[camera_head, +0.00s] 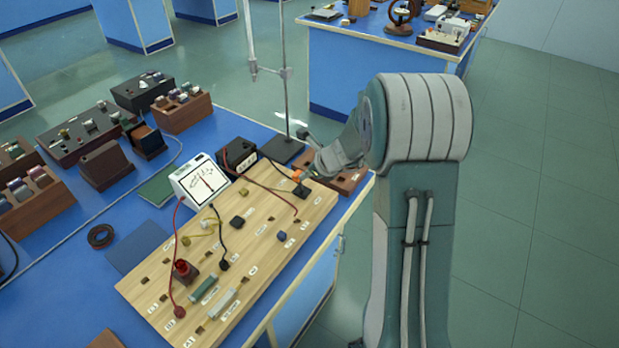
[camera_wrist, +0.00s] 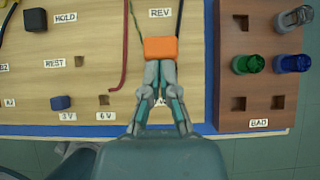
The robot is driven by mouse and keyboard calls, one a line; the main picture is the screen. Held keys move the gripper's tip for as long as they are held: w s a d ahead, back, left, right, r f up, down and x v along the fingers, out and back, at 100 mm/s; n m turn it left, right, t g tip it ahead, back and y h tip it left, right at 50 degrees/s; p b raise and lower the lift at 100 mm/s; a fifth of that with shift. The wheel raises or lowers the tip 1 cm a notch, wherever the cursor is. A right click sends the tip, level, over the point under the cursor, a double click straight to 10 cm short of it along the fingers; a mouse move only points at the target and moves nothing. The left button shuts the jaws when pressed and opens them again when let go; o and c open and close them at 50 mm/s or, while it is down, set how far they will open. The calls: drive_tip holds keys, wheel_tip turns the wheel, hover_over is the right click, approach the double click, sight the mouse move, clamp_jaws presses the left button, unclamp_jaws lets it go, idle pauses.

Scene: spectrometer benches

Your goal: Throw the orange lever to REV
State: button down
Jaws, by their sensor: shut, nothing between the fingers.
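The orange lever (camera_wrist: 160,48) shows as an orange block in the wrist view, on the wooden board, with the REV label (camera_wrist: 160,13) above it in the picture. In the head view the lever (camera_head: 297,175) is a small orange spot at the board's far right end, partly hidden by my gripper. My gripper (camera_wrist: 160,68) is shut and empty, its fingertips right at the lever's near edge. I cannot tell whether they touch it. Another label below the lever is mostly hidden behind my fingers.
The wooden board (camera_head: 212,262) carries sockets, plugs and cables. A red cable (camera_wrist: 126,60) runs left of my fingers. A brown rack (camera_wrist: 225,92) with green and blue knobs stands at right. A meter (camera_head: 201,183) and a metal stand (camera_head: 286,100) are behind the board.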

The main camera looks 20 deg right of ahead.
drive_tip(key=shift+w+a, duration=0.1)
drive_tip(key=shift+r, duration=0.2)
drive_tip(key=shift+r, duration=0.65)
